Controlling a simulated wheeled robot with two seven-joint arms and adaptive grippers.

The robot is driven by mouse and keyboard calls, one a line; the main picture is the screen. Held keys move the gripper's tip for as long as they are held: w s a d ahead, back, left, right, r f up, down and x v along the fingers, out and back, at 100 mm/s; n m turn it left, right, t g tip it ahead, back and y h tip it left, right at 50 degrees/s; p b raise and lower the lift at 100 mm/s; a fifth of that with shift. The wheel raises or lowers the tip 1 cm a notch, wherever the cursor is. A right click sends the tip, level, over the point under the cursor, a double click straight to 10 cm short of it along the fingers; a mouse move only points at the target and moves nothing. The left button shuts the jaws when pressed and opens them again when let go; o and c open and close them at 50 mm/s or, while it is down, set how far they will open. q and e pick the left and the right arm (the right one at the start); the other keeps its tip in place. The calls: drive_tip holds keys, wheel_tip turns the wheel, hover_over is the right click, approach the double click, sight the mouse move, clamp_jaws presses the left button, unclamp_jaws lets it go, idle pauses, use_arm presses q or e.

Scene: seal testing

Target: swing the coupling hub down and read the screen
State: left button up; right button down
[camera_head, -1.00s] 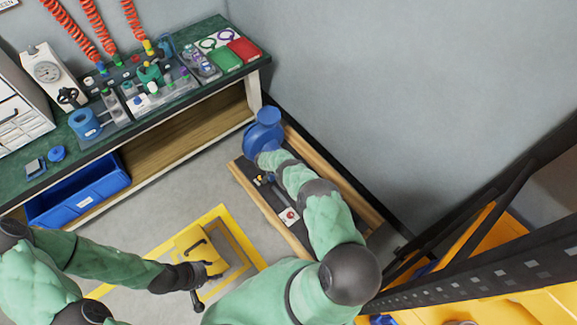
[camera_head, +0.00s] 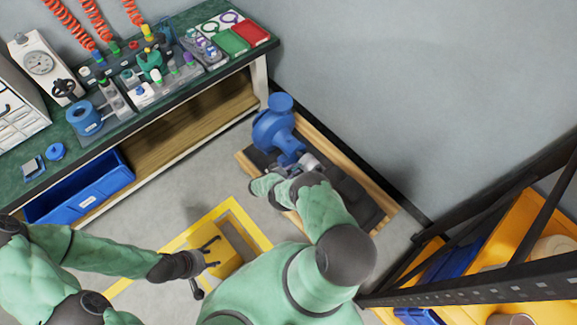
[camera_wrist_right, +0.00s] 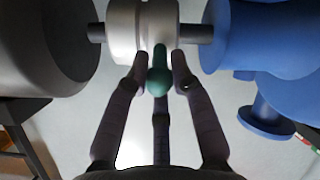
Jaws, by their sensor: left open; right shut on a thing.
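The coupling hub (camera_wrist_right: 128,28) is a silver cylinder on a dark shaft between a dark motor-like body (camera_wrist_right: 45,40) and a blue pump (camera_wrist_right: 262,38). It also shows in the head view (camera_head: 310,163), partly covered by my right arm. My right gripper (camera_wrist_right: 160,62) has its fingers shut around a green ball knob (camera_wrist_right: 157,82) at the hub's near side. My left gripper (camera_head: 212,255) is open and empty, above the yellow floor marking and yellow case. No readable screen shows in either view.
The pump stands on a low wooden-edged base (camera_head: 392,208) by the wall. A green-topped bench (camera_head: 200,84) with fittings is at upper left, with a blue bin (camera_head: 85,190) below. A black-framed rack (camera_head: 470,292) is at right. Grey floor lies between.

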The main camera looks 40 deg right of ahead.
drive_tip(key=shift+f, duration=0.1)
idle(0.3)
drive_tip(key=c, duration=1.2)
unclamp_jaws()
drive_tip(key=shift+c, duration=0.2)
drive_tip(key=v, duration=1.2)
